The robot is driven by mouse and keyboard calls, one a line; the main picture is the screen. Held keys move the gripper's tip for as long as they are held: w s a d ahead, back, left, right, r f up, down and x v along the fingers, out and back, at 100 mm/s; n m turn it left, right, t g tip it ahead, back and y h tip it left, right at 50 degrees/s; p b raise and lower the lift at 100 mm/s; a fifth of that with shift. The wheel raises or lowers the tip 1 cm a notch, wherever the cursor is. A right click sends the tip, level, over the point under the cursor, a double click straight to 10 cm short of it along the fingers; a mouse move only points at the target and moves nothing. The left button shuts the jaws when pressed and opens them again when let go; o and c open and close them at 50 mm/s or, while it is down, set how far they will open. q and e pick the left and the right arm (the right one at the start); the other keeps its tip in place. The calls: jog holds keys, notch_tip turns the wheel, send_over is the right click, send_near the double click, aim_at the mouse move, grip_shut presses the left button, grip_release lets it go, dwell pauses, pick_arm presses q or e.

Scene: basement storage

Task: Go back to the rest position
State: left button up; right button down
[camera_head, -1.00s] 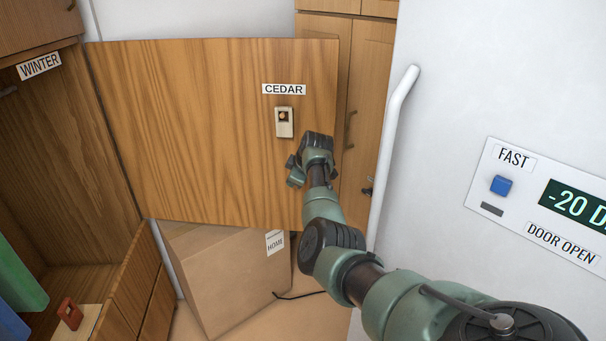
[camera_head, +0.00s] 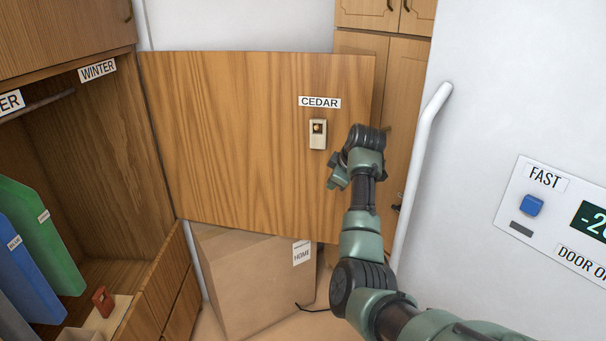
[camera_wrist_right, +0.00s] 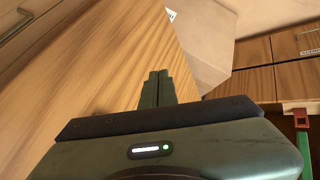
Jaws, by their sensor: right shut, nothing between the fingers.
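My right arm reaches up from the bottom right of the head view, in front of the open wooden door labelled CEDAR (camera_head: 240,140). My right gripper (camera_wrist_right: 156,80) shows in the right wrist view with its two fingers together, shut and empty. In that view the wooden door surface lies beyond and to the left of the fingers. In the head view the wrist is right of and below the small beige latch plate (camera_head: 318,134), and the fingertips are mostly hidden. My left gripper is in neither view.
Left is an open cabinet labelled WINTER (camera_head: 98,70), with green (camera_head: 42,240) and blue (camera_head: 25,270) upright items and a red tag-like piece (camera_head: 103,301). A cardboard box (camera_head: 250,285) stands below the door. A white appliance with a long handle (camera_head: 420,170) is close on the right.

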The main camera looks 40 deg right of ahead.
jog(key=s+a+f+g, duration=0.1)
jog(key=a+f, duration=0.2)
jog(key=f, duration=1)
jog(key=s+a+f+g, duration=0.15)
jog(key=a+f, duration=0.25)
jog(key=f, duration=0.8)
jog(key=s+a+f+m+g, duration=0.1)
jog(key=s+a+f, duration=0.3)
jog(key=s+f, duration=0.45)
jog(key=s+a+f+m, duration=0.1)
jog(key=s+a+f, duration=0.35)
jog(key=f, duration=0.75)
jog(key=s+a+f+g, duration=0.1)
jog(key=s+a+f, duration=0.3)
jog(key=s+f, duration=0.45)
jog(key=s+a+f+g, duration=0.1)
jog(key=s+a+f, duration=0.35)
jog(key=s, duration=0.75)
jog(key=s+a+f, duration=0.1)
jog(key=s+a, duration=0.1)
jog(key=s, duration=0.5)
jog(key=s+a+f+m+y, duration=0.1)
jog(key=s+a+f, duration=0.1)
jog(key=s, duration=0.5)
jog(key=s+a+f, duration=0.2)
jog(key=s+a, duration=0.1)
jog(key=s, duration=0.4)
jog(key=shift+s+f+m+g+y, duration=0.25)
jog(key=shift+s+m+g+y, duration=0.1)
jog(key=shift+m+y, duration=0.05)
